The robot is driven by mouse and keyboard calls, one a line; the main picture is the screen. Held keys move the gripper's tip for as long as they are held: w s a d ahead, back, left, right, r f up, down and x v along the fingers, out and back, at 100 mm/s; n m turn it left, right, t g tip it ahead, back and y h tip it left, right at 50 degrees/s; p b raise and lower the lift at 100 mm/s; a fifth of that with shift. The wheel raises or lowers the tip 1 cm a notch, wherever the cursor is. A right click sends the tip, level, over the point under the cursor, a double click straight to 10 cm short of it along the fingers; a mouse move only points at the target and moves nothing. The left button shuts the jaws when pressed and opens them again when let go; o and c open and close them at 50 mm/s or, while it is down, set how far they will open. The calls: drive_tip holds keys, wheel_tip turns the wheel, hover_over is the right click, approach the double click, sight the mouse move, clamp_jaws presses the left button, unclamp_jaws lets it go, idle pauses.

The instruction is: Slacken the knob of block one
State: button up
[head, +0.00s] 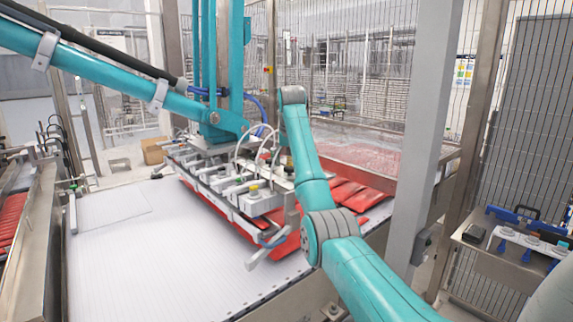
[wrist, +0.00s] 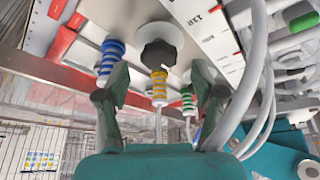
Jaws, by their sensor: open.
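A dark lobed knob (wrist: 158,53) on a pale round disc shows in the wrist view, just beyond and between my fingertips. My gripper (wrist: 160,82) is open, one finger to each side, apart from the knob, with nothing held. The knob sits on a grey block (wrist: 128,14); no label I can read says whether this is block one. In the head view, the vacuum picker (head: 225,180) with its row of blocks hangs over the white conveyor. My arm reaches to its right side; my gripper cannot be made out there.
Suction cups with blue (wrist: 110,55), yellow (wrist: 159,88) and green (wrist: 188,103) bands hang around the knob. A numbered scale (wrist: 205,30) and grey hoses (wrist: 250,80) lie close to my right finger. A grey post (head: 430,130) stands right of my arm. Red packs (head: 350,192) lie under the picker.

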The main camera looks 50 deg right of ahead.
drive_tip(key=shift+x, duration=0.9)
drive_tip(key=c, duration=1.1)
drive_tip(key=shift+c, duration=0.2)
